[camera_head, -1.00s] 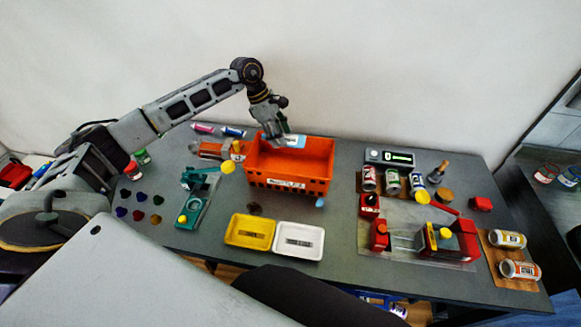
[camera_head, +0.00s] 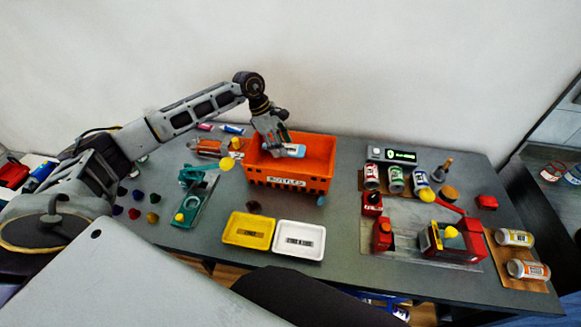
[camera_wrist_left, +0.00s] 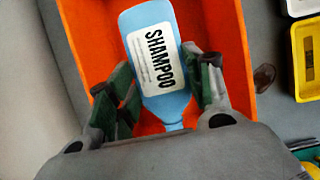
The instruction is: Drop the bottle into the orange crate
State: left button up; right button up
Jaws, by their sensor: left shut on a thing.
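The light-blue shampoo bottle (camera_wrist_left: 158,62) with a white label is between the two fingers of my left gripper (camera_wrist_left: 165,92), which is shut on it. In the head view the bottle (camera_head: 296,151) shows at the gripper (camera_head: 276,147), over the left back part of the orange crate (camera_head: 325,175). The crate (camera_wrist_left: 92,55) lies behind the bottle in the left wrist view. Its floor under the bottle is mostly hidden in the head view. I cannot tell whether the bottle touches the crate. My right gripper is in neither view.
A yellow tray (camera_head: 240,241) and a white tray (camera_head: 282,249) sit in front of the crate. A teal device (camera_head: 192,205) stands to its left. Several cans, including a red one (camera_head: 371,177), and a red machine (camera_head: 470,242) are to the right.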

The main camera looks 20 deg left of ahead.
pick_arm(q)
jog(key=shift+f, duration=0.15)
jog(key=o, duration=0.8)
jog(key=shift+v, duration=6)
jog(key=shift+d, duration=0.15)
